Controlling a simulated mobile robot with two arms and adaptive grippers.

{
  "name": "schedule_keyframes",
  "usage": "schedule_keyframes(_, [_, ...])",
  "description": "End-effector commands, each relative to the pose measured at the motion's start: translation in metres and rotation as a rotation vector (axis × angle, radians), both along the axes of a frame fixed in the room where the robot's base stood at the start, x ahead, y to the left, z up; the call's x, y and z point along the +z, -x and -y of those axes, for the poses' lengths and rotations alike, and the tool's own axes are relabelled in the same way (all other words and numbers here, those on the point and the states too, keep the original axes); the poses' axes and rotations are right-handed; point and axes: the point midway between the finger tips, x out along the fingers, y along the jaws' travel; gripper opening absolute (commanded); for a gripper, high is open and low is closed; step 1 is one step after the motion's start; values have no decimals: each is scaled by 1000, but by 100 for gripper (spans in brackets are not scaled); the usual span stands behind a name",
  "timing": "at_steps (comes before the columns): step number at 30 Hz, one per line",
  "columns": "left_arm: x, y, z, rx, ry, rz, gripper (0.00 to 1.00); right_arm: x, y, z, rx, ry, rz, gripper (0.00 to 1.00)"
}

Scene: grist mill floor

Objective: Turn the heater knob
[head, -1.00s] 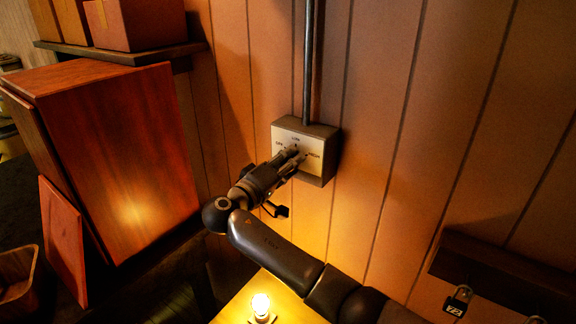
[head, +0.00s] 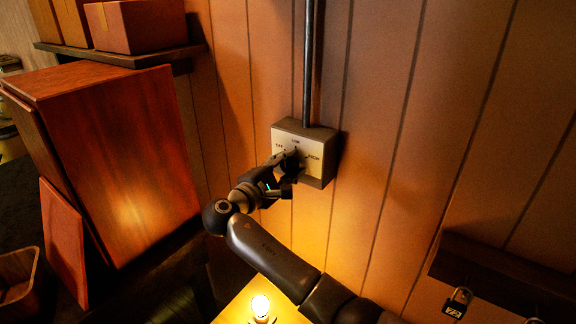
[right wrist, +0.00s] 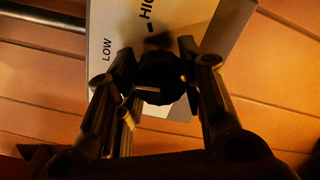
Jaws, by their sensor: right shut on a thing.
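The heater control box (head: 313,134) is fixed to the plank wall, with a pale face marked OFF, LOW and HIGH. The dark round heater knob (right wrist: 160,86) sits on that face, between the fingers of my right gripper (right wrist: 158,68) in the right wrist view. My right gripper (head: 291,158) is shut on the knob in the head view, its fingers on either side. The fingers largely hide the knob in the head view, and its exact setting cannot be read. My left gripper is not in view.
A dark pipe (head: 309,60) runs up from the box. A lit bulb (head: 260,307) stands on a surface below my right arm. A reddish wooden cabinet (head: 125,160) stands left, under a shelf (head: 120,56) with boxes. A padlock (head: 458,302) hangs at lower right.

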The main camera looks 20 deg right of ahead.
Motion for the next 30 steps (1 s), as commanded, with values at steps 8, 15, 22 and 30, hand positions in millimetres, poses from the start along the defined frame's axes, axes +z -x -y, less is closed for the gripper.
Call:
schedule_keyframes(8, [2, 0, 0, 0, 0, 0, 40, -2, 0, 0, -1, 160, -211, 12])
schedule_keyframes(15, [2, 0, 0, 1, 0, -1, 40, -2, 0, 0, 0, 299, -389, 12])
schedule_keyframes(22, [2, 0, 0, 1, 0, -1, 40, -2, 0, 0, 0, 415, -538, 12])
schedule_keyframes(30, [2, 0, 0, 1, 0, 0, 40, -2, 0, 0, 1, 506, -655, 12])
